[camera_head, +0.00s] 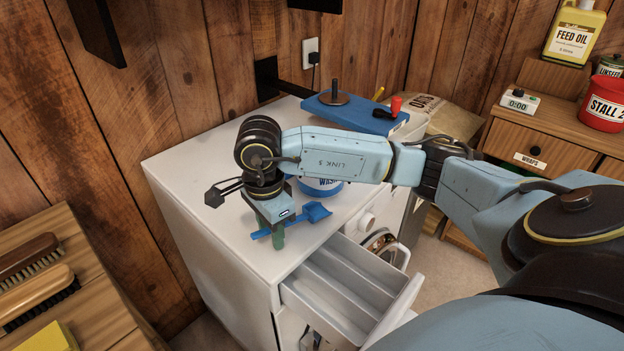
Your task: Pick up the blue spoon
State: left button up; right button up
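The blue spoon (317,211) is near the front edge of the white washing machine's top (205,163). Its broad end points right and its thin handle runs left, behind a green fingertip of my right gripper (278,233). The gripper comes down from above at the spoon's handle. Only one finger shows clearly, so I cannot tell whether it is open or closed on the handle, or whether the spoon touches the top. My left gripper is out of view.
A blue-labelled tub (320,187) stands behind my wrist, partly hidden. A blue board with a spindle and red knob (357,116) lies at the back. The detergent drawer (345,290) is pulled out in front. Brushes (38,293) lie on a wooden bench at left.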

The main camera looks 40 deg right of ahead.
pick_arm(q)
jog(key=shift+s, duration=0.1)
pick_arm(e)
grip_shut()
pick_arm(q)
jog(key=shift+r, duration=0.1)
pick_arm(e)
jog(key=shift+r, duration=0.2)
